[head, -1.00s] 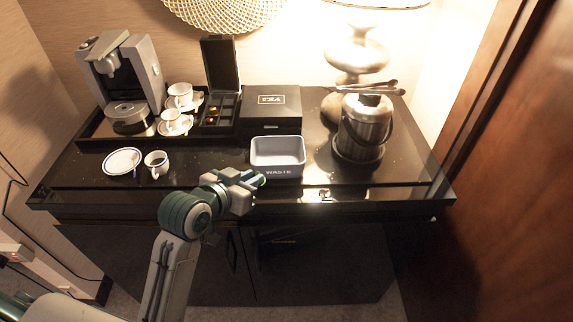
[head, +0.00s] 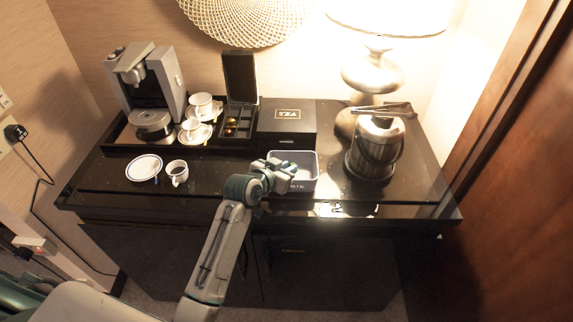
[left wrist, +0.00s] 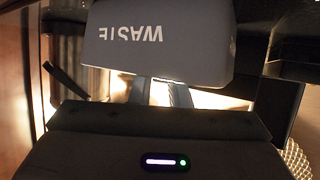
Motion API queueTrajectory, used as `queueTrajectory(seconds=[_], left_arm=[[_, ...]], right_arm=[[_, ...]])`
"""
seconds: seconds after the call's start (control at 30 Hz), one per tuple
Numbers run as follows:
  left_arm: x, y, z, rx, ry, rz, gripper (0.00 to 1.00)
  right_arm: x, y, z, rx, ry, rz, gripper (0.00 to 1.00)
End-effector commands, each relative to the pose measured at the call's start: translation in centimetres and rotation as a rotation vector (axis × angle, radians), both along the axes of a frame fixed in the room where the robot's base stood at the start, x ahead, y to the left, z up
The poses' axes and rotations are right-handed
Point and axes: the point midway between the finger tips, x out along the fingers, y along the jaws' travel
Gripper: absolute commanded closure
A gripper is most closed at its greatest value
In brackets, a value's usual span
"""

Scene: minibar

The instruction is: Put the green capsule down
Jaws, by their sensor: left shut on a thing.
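The grey waste bin (head: 303,185) stands on the dark counter, right of its middle. My left gripper (head: 281,170) is at the bin's left and back part, over its opening. In the left wrist view the bin's lettered wall (left wrist: 165,50) appears upside down. The two fingers of my left gripper (left wrist: 160,92) run past its rim, and their tips are hidden behind the wall. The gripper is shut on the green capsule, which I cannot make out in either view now. My right gripper is not in view.
A coffee machine (head: 147,90), cups and a saucer (head: 143,168) stand to the left. A black tea box (head: 287,122) is behind the bin, beside an open capsule box (head: 239,92). A metal ice bucket (head: 376,150) with tongs stands to the right.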

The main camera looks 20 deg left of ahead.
Motion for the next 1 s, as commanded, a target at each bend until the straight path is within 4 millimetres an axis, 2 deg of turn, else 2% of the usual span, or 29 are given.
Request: queueTrajectory(seconds=[0.33, 0.73, 0.77, 0.83, 0.87, 1.0], left_arm=[[0.0, 0.0, -0.4, 0.0, -0.001, 0.0, 1.0], [0.0, 0.0, -1.3, 0.0, 0.001, -0.001, 1.0], [0.0, 0.0, -1.4, 0.0, 0.001, -0.001, 0.79], [0.0, 0.0, -1.4, 0.0, 0.002, -0.001, 0.65], [-0.1, 0.0, -1.4, 0.0, 0.002, -0.001, 0.62], [-0.1, 0.0, -1.5, 0.0, 0.004, -0.001, 0.62]], right_arm=[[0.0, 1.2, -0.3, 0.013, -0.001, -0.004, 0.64], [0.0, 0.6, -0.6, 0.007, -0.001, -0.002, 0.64], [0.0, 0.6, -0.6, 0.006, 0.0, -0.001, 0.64], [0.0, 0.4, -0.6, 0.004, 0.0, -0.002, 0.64], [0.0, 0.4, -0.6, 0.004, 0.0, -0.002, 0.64], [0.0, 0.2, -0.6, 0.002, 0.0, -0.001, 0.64]])
